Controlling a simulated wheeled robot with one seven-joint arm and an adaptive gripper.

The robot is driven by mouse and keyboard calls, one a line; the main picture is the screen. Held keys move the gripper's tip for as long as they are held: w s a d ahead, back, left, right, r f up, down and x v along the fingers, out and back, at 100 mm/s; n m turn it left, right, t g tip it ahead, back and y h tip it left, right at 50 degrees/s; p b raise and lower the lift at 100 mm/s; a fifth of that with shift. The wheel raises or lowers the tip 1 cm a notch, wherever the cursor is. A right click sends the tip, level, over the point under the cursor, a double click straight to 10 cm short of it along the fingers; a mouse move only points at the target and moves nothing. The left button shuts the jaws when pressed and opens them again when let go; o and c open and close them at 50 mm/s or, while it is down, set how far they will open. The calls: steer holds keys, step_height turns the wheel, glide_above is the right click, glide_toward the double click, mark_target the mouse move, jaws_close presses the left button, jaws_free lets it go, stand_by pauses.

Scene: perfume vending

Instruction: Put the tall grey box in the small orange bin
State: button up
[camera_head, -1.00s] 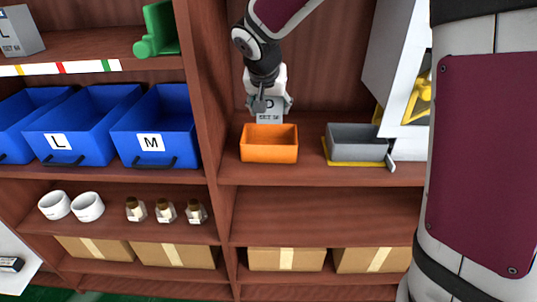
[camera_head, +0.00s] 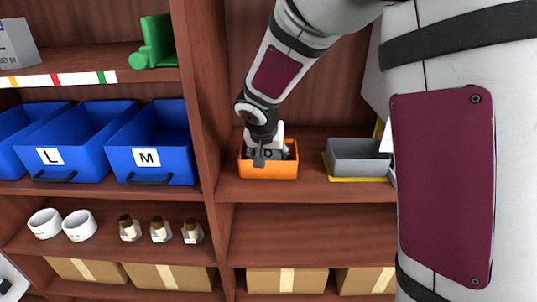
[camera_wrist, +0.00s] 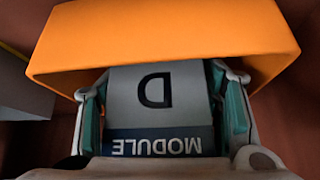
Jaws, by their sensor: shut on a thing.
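The tall grey box (camera_wrist: 158,92), marked with a D and the word MODULE, is between the fingers of my gripper (camera_wrist: 162,105) in the wrist view. My gripper (camera_head: 266,154) is shut on it, with the box top (camera_head: 267,153) showing at the level of the bin's rim in the head view. The small orange bin (camera_head: 268,172) stands on the shelf. The lower part of the box is hidden by the bin's front wall, so I cannot tell whether it touches the floor. The orange wall (camera_wrist: 160,35) fills the top of the wrist view.
A grey bin (camera_head: 357,158) on a yellow base stands to the right of the orange bin. A wooden upright (camera_head: 207,120) is close on the left, with blue bins (camera_head: 153,145) beyond it. Bare shelf lies between the orange and grey bins.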

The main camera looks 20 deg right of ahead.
steer(key=shift+f, duration=0.1)
steer(key=o, duration=1.4)
steer(key=shift+r, duration=0.2)
steer(key=p+v, duration=0.2)
steer(key=v, duration=1)
steer(key=s+d+r+n+g, duration=0.1)
steer(key=s+d+r, duration=0.15)
steer(key=s, duration=0.55)
steer(key=s+d+r+g, duration=0.1)
steer(key=s+d, duration=0.2)
steer(key=s, duration=0.4)
steer(key=s+a+f+n+g+y, duration=0.1)
steer(key=s, duration=0.6)
steer(key=s+f+n+y, duration=0.1)
steer(key=s+n, duration=0.1)
steer(key=s, duration=0.4)
steer(key=s+a+f+n+g, duration=0.1)
steer(key=s, duration=0.6)
steer(key=shift+s+a+f+g+y, duration=0.1)
steer(key=shift+s+a+g+y, duration=0.2)
steer(key=shift+s+a+y, duration=0.1)
